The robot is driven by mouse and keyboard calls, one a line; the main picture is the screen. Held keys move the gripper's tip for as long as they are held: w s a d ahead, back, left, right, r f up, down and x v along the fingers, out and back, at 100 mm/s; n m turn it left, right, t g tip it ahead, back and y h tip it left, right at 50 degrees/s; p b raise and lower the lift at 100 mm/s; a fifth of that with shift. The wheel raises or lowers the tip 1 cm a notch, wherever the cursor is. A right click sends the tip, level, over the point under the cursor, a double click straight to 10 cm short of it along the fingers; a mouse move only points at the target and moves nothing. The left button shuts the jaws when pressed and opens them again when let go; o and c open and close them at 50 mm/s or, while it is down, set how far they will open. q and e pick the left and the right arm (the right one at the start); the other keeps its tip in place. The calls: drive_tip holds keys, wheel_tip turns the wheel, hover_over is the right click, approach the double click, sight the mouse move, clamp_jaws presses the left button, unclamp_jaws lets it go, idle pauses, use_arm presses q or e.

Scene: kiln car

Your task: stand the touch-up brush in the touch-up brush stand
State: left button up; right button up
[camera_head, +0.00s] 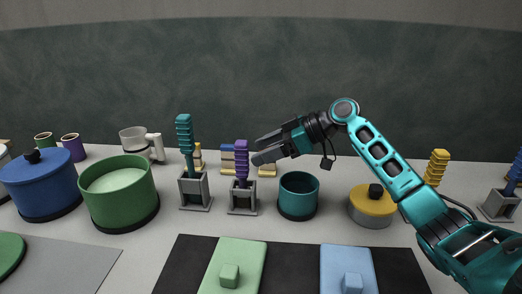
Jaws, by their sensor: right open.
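A purple-handled brush (241,160) stands upright in a grey stand (242,203) near the middle. A teal-handled brush (185,140) stands upright in a second grey stand (195,191) to its left. I cannot tell by looks which of the brushes is the touch-up brush. My right gripper (258,151) reaches in from the right, points left and is open, with its fingertips just right of the purple handle. I see nothing held in it, and whether it touches the handle cannot be told. My left gripper is not in view.
A teal cup (298,196) stands below my right arm, with a yellow lidded pot (372,207) right of it. Green (122,205) and blue (42,190) pots stand left. A yellow-handled brush (437,166) and a stand with a blue brush (500,205) are right. A dark mat with flat blocks lies in front.

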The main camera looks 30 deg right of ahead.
drive_tip(key=shift+v, duration=1.4)
drive_tip(key=v, duration=1.3)
drive_tip(key=shift+a, duration=0.1)
